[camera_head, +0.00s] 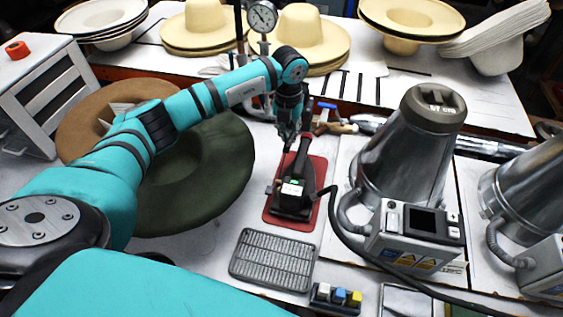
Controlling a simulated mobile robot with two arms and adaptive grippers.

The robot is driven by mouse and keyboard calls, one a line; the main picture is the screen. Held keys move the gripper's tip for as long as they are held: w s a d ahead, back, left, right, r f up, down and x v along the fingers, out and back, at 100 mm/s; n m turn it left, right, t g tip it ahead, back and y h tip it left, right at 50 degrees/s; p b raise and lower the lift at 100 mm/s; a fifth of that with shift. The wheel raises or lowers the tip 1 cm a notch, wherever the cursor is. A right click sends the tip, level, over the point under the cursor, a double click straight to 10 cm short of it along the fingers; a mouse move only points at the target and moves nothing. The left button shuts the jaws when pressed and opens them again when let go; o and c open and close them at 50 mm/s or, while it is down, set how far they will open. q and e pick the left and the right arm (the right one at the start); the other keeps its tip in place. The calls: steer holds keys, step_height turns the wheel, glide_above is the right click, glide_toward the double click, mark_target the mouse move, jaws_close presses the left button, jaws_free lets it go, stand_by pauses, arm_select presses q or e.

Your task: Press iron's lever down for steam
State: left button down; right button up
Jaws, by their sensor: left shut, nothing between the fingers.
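The iron (292,198) is dark with a small green light and a white label. It sits on a red mat (275,218) near the middle of the table, its handle pointing away from me. My left gripper (288,143) points down just above the far end of the iron's handle. It is shut with nothing in it. The lever is too small to make out, and I cannot tell whether the fingertips touch the iron. My right gripper is not in view.
A metal steam machine (408,150) with a control box stands right of the iron, and a black cable runs past it. A grey grate (275,260) lies in front. A green hat (215,185) lies left, under my arm. Straw hats (300,40) stand behind.

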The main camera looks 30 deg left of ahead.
arm_select(q)
steer(key=shift+f+b, duration=1.35)
steer(key=shift+f, duration=0.5)
steer(key=shift+r, duration=0.1)
steer(key=shift+r+p, duration=2.45)
steer(key=shift+r, duration=1.05)
steer(key=shift+f, duration=0.1)
